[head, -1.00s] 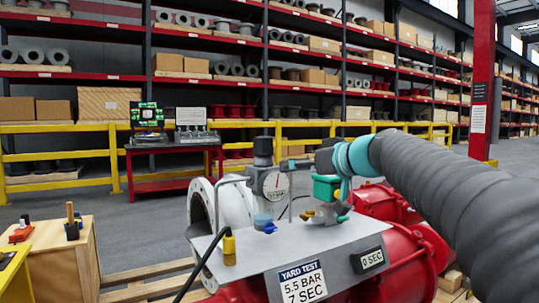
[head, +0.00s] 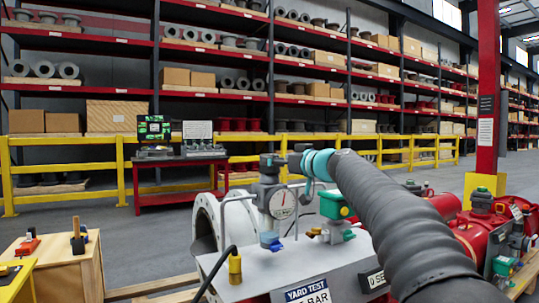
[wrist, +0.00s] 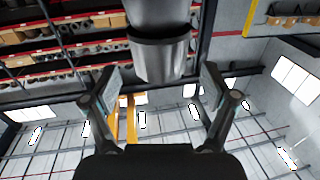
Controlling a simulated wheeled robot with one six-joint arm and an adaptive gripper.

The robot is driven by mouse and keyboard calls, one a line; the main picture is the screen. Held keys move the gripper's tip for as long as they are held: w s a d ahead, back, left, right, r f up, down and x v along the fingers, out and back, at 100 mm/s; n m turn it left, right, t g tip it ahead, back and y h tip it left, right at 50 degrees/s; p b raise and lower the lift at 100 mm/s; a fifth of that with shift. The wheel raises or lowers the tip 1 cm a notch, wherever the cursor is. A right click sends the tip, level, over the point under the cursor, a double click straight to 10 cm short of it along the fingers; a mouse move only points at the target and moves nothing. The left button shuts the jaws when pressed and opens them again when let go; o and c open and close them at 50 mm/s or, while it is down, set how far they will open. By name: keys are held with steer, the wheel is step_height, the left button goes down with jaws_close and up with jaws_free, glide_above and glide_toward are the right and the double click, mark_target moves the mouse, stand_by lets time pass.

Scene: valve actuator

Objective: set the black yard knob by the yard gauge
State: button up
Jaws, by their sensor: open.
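The black yard knob (head: 270,162) sits upright on top of the grey regulator. The round white yard gauge (head: 283,203) is on the regulator's front below it; its needle points roughly upward, and the scale is too small to read. My gripper (head: 288,160) reaches in from the right at knob height, its fingers small and partly hidden in the head view. In the wrist view my gripper (wrist: 158,80) is open, with the grey cylindrical knob (wrist: 160,58) upside down between its spread fingertips. Gaps show on both sides, so neither finger appears to touch it.
A green-topped valve part (head: 334,204) stands right of the gauge, below my arm. A bent metal rail (head: 222,205) stands left of it. The yard test sign (head: 308,293) and seconds display (head: 375,279) are on the grey plate's front. Red actuators (head: 480,232) stand at right.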

steer(key=shift+p+x, duration=0.5)
steer(key=shift+x, duration=1.35)
steer(key=shift+c, duration=0.3)
